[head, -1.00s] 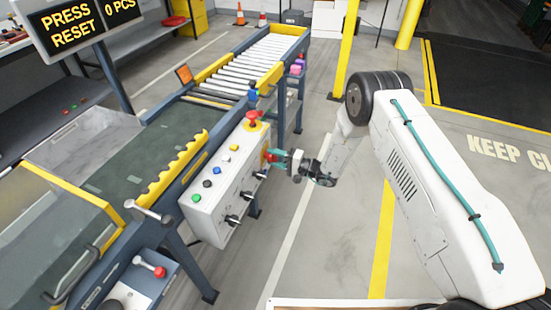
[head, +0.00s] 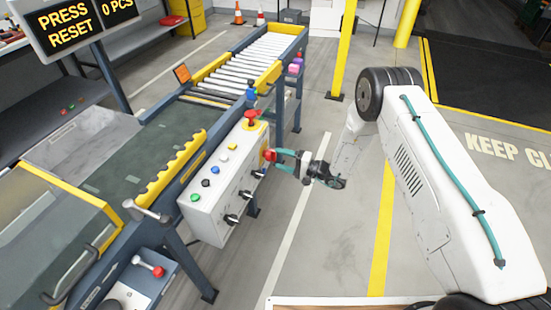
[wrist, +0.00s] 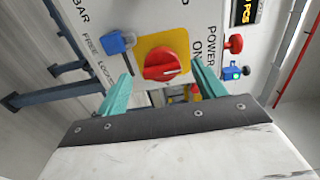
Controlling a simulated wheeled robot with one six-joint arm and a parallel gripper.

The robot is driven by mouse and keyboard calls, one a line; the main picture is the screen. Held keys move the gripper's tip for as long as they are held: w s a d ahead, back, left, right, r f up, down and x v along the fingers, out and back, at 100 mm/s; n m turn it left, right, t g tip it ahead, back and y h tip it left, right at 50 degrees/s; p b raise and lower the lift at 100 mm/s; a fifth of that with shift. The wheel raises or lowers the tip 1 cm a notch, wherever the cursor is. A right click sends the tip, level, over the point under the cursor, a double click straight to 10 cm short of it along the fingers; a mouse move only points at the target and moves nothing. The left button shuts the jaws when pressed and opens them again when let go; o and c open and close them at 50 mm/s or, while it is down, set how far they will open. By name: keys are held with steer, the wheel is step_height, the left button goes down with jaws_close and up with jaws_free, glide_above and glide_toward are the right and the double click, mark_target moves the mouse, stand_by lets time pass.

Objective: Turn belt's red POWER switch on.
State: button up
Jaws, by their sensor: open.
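The red POWER switch (wrist: 166,68) is a round knob with a raised grip bar on a yellow plate (wrist: 178,42), and its bar lies roughly across the wrist picture. The words POWER and ON are printed to the right of the plate. In the head view the switch (head: 269,155) is on the end face of the white control box (head: 228,185). My gripper (wrist: 161,72) is open, with its teal fingers on either side of the knob in the picture and nothing between them. In the head view my gripper (head: 276,160) is at the knob; I cannot tell whether it touches.
A blue part (wrist: 115,42) beside FREE and LOCKED labels is left of the plate. A red mushroom button (head: 251,117) tops the box. The display (head: 68,25) reads PRESS RESET. Floor to the right is clear.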

steer(key=shift+v, duration=2.05)
